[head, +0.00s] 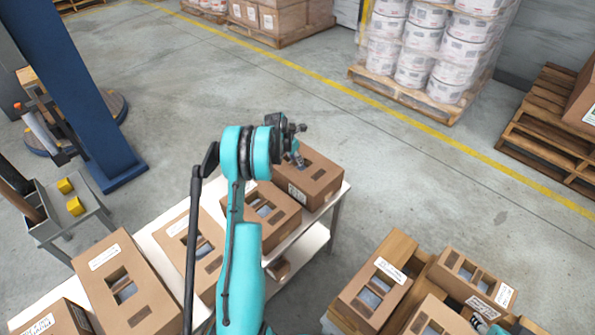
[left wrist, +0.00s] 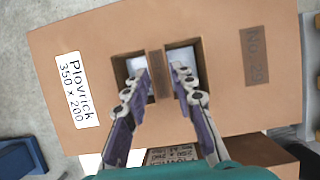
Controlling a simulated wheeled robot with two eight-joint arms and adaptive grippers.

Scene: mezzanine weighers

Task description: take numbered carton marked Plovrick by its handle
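The Plovrick carton (left wrist: 225,100) is brown, with a white label reading "Plovrick 350 x 200" and a darker patch with a "No." marking. Its top has two cut-out openings with a cardboard strip, the handle (left wrist: 157,75), between them. In the head view the carton (head: 322,182) sits at the far end of the white table. My left gripper (left wrist: 159,73) is open over it, one fingertip on each side of the handle, at the openings. I cannot tell how deep the tips are, and I see no contact.
Similar cartons stand on the table, one (head: 272,215) close to the Plovrick carton and another (head: 130,285) at the near left. More cartons (head: 372,290) stand at the lower right. A blue column (head: 75,90) rises at the left.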

